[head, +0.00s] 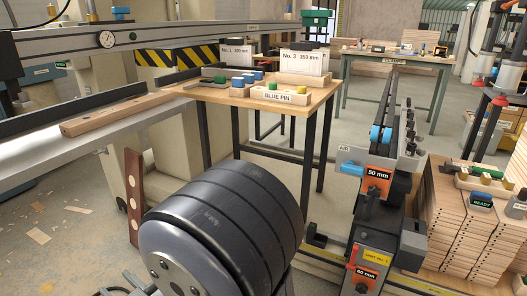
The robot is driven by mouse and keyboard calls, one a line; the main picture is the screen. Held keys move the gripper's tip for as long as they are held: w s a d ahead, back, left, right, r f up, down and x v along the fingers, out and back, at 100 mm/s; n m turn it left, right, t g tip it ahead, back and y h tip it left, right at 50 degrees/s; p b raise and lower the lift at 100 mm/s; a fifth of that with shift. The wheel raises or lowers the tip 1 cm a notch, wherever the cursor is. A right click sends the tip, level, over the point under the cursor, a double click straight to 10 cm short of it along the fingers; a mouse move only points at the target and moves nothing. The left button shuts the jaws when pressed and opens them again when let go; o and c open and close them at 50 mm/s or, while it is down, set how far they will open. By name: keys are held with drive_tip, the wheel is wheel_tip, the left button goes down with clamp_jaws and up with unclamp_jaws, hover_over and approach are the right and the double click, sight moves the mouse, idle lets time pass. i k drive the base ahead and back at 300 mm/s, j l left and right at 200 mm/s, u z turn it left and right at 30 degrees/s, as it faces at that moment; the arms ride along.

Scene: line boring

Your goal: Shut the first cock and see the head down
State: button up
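A boring unit (385,170) stands right of centre, its dark long body running away from me. An AIR label (345,149) is on its left side, with a blue lever-like part (351,168) just below; this may be the cock, but I cannot tell its setting. Two blue round parts (380,134) sit above. An orange 50 mm plate (378,173) faces me. Lower down are a yellow unit label (376,257), seemingly No. 1, and a red 60 mm plate (367,273) with a red part beside it. I cannot tell whether the head is up or down. My gripper is not in view.
A wooden table (322,93) behind holds a BLUE PIN block (280,96) and number cards (303,61). A long rail and bench with a drilled wood strip (118,114) fill the left. Stacked drilled boards (458,225) and a READY block (480,204) stand right.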

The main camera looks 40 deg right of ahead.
sight(350, 167)
drive_tip(key=i+l+z, duration=0.15)
drive_tip(key=z, duration=0.2)
drive_tip(key=i+l+z, duration=0.1)
drive_tip(key=i+z, duration=0.45)
drive_tip(key=z, duration=1.85)
